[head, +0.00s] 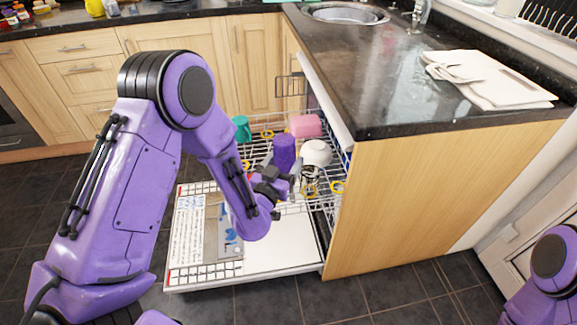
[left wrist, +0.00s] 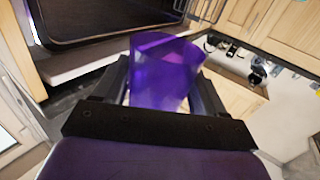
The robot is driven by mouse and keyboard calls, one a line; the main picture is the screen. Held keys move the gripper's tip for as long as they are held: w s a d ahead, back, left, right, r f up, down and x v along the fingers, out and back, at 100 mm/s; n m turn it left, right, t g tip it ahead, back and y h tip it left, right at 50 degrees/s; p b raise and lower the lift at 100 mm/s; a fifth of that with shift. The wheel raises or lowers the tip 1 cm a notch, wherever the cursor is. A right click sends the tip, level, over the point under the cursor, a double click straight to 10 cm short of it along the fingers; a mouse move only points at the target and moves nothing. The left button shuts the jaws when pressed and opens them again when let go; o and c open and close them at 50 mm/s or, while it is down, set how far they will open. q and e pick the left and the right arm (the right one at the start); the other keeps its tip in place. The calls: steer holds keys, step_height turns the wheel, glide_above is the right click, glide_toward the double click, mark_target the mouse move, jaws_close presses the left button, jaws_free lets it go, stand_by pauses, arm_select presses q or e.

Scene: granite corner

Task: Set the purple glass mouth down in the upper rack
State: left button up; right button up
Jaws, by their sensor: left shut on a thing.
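The purple glass (head: 284,152) is at my left gripper (head: 283,178), over the pulled-out upper rack (head: 263,135) of the dishwasher. In the left wrist view the purple glass (left wrist: 164,70) sits between the two dark fingers of the left gripper (left wrist: 163,90), which are shut on it. In the head view the glass looks nearly upright; I cannot tell which end is its mouth or whether it touches the rack. My right gripper is not in view; only part of my right arm shows at the lower right.
The rack also holds a green cup (head: 242,129), a pink container (head: 306,125) and a white bowl (head: 316,152). Yellow rings (head: 338,186) show on it. The open dishwasher door (head: 285,255) lies below.

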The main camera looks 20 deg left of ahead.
arm_select(q)
steer(key=w+a+f+b, duration=0.2)
steer(key=w+a+f, duration=0.2)
steer(key=w+a, duration=0.1)
steer(key=shift+w+f+y, duration=0.2)
steer(key=shift+w+y, duration=0.1)
steer(key=shift+w, duration=0.05)
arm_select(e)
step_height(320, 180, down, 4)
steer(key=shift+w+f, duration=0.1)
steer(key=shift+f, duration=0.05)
arm_select(q)
steer(key=shift+a, duration=0.1)
